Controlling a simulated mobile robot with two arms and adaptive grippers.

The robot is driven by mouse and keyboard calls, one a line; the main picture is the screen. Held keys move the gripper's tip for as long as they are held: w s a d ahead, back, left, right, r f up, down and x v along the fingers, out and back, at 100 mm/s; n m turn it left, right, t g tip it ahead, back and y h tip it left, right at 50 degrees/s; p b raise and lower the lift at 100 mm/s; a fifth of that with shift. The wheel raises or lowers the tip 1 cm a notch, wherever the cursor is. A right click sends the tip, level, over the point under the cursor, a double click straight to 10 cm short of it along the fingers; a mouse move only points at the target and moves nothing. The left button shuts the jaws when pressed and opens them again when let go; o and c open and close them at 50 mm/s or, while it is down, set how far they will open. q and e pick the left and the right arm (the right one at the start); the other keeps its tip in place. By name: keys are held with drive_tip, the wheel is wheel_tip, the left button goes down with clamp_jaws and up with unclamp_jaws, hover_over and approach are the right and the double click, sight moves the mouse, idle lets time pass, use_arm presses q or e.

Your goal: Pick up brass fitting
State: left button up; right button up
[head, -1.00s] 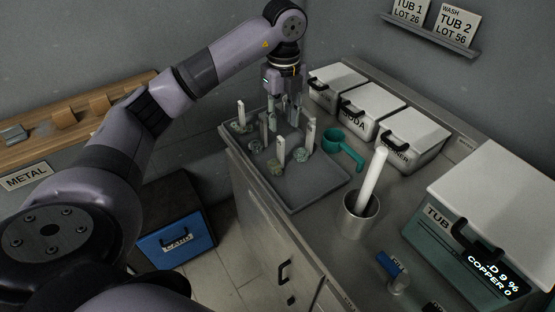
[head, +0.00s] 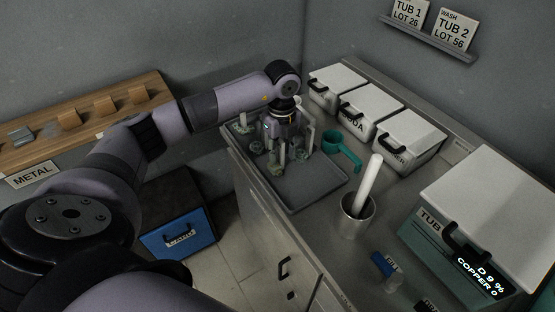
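Several small grey-green fittings with pale upright tags stand on the grey tray (head: 308,188). One fitting (head: 275,169) is near the tray's left edge and another (head: 241,128) is at its back left corner. I cannot tell by colour which is brass. My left gripper (head: 284,153) points down among the fittings at the tray's back half and hides some of them. Its fingers are low, close to the fittings, but small and dark, so I cannot tell if they are apart or touching anything. My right gripper is not in view.
A teal scoop (head: 335,143) lies at the tray's right edge. A metal cup (head: 357,216) holds a white rod. Lidded tubs (head: 408,140) line the back, and a large green tub (head: 470,225) stands at the right. The tray's front half is bare.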

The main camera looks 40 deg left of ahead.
use_arm(q)
drive_tip(key=shift+c, duration=0.4)
clamp_jaws()
